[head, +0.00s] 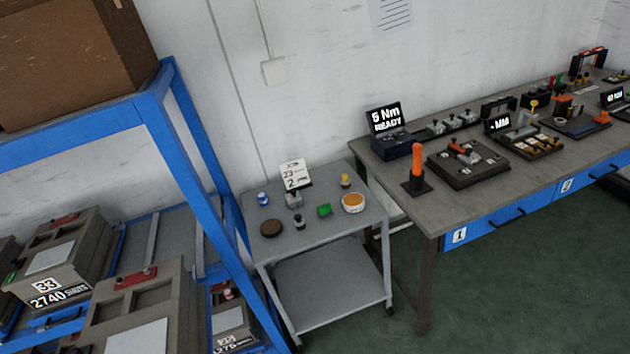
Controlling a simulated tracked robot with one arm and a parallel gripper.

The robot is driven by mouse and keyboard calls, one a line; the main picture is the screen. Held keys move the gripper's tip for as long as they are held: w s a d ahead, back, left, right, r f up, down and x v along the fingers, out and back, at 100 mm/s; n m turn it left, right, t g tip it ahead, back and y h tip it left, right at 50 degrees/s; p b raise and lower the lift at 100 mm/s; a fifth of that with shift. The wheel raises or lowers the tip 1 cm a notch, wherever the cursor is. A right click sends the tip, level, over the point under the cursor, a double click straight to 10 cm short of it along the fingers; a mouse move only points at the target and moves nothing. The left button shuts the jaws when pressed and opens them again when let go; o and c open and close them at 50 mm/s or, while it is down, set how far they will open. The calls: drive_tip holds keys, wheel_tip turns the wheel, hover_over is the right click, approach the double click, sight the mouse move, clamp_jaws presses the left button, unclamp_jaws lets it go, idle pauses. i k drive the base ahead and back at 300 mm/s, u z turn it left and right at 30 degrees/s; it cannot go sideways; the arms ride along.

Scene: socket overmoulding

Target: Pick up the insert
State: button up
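My gripper is not in view. I cannot tell for sure which thing is the insert. Several small things stand on the grey cart (338,225): a blue and white jar (263,198), a brown round disc (271,228), a small grey block (294,201), a small dark-and-pale piece (299,222), a green block (324,210), a yellow-topped piece (345,181) and a white round dish with orange contents (353,202). A white card (295,174) with "23" and "2" stands at the cart's back. All are too small to make out in detail.
A blue rack (205,150) with a cardboard box (70,55) and grey moulds (55,255) fills the left. A workbench (420,200) at right carries a "5 Nm READY" display (385,117), an orange-handled tool (417,165) and fixtures. Green floor (520,280) is clear in front.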

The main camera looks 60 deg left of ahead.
sight(293, 199)
drive_tip(key=i, duration=1.9)
drive_tip(key=u, duration=3)
drive_tip(key=i, duration=1)
drive_tip(key=z, duration=0.1)
